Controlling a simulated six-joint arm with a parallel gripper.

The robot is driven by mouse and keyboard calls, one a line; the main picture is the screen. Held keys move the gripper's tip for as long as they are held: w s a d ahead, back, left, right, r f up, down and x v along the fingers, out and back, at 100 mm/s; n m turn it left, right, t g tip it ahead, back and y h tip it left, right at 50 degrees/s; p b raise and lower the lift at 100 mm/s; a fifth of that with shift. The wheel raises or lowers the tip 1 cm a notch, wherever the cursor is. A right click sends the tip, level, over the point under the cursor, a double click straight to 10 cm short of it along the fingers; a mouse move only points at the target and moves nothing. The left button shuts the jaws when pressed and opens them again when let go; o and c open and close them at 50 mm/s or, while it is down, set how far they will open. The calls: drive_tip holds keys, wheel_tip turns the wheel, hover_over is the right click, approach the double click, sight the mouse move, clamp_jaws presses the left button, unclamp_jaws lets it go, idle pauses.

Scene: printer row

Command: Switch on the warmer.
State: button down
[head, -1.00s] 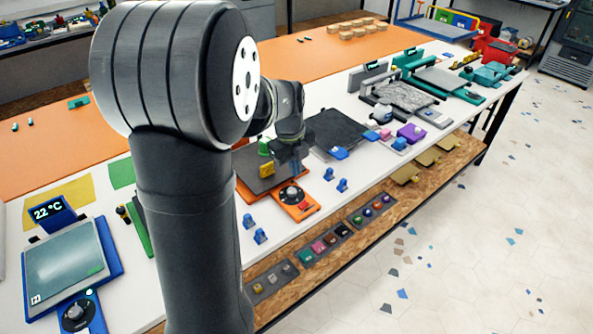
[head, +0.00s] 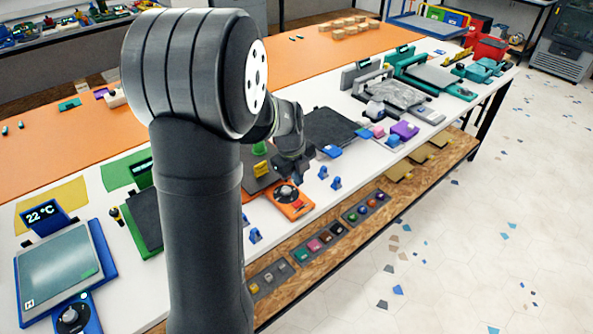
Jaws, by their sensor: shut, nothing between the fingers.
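The task's warmer is not labelled, and several plate units with knobs stand along the white table. An orange unit (head: 301,211) has a dark round knob (head: 286,194) and a red part on its front panel. Its dark plate is partly hidden by my arm. My gripper (head: 298,168) is shut and empty, low above the back of that panel. It is small and dark here, and I cannot tell whether it touches anything. A blue unit (head: 104,258) at the lower left has a grey plate, a black knob (head: 72,318) and a display (head: 42,215) reading 22 °C.
A yellow block (head: 261,170) and a green piece (head: 260,148) are at the orange unit's plate. Blue clips (head: 336,183) stand along the table's front edge. A green unit (head: 146,238) is partly behind my arm. A black plate (head: 330,127) and grey and teal units are farther back.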

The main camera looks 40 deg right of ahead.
sight(302, 202)
drive_tip(key=f, duration=0.2)
drive_tip(key=d+f, duration=0.1)
drive_tip(key=f, duration=0.5)
drive_tip(key=shift+d+f, duration=0.25)
drive_tip(key=shift+d+f+y, duration=0.15)
drive_tip(key=shift+f+y, duration=0.1)
drive_tip(key=shift+y, duration=0.05)
drive_tip(key=shift+a+r, duration=0.2)
drive_tip(key=shift+a, duration=0.65)
